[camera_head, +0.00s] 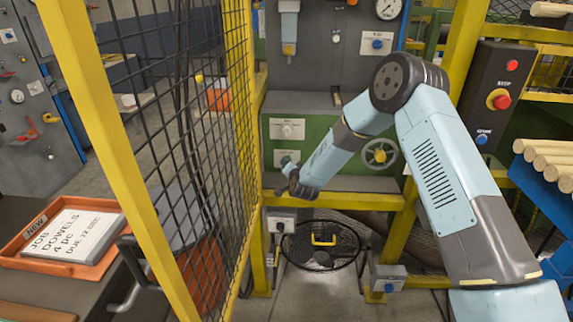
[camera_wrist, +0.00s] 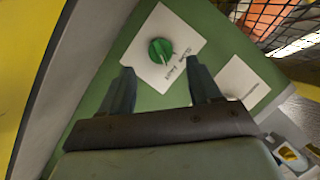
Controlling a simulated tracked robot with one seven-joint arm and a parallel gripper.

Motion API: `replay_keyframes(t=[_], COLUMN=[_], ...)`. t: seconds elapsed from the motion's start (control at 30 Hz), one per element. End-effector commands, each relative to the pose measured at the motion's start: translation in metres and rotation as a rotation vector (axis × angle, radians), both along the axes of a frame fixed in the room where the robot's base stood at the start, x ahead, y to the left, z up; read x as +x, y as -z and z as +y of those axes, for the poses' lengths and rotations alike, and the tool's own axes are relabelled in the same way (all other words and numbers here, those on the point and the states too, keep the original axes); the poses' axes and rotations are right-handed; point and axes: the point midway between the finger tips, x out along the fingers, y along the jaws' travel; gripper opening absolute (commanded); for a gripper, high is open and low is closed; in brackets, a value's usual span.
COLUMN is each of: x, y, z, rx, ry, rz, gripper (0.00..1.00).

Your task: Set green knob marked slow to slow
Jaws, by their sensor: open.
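The green knob (camera_wrist: 160,51) sits on a white plate (camera_wrist: 146,68) on a green panel in the wrist view. Small dark lettering is on the plate beside the knob, too blurred and turned to read surely. A pale mark shows on the knob's lower part, but I cannot tell its exact setting. My gripper (camera_wrist: 160,68) is open, with one finger on each side in front of the knob and nothing between them. In the head view my gripper (camera_head: 287,164) is in front of the lower white plate on the green machine and hides part of it.
A second white plate (camera_wrist: 238,84) is right of my fingers in the wrist view. In the head view, a plate with a pale knob (camera_head: 287,129) is just above my gripper. A yellow mesh guard (camera_head: 205,150) stands close on the left. A handwheel (camera_head: 379,153) is to the right.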

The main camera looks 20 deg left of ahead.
Motion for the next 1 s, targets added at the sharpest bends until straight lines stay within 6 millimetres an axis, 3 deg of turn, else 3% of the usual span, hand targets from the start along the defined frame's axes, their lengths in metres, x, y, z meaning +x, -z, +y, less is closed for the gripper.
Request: replay_keyframes(t=[0.3,0.73,1.0], x=[0.036,0.044,0.044], y=[0.012,0.015,0.015], z=[0.02,0.024,0.024], rx=[-0.001,-0.001,-0.001], ry=[0.0,0.0,0.0], rz=[-0.001,0.0,0.0], gripper=[0.63,0.63,0.39])
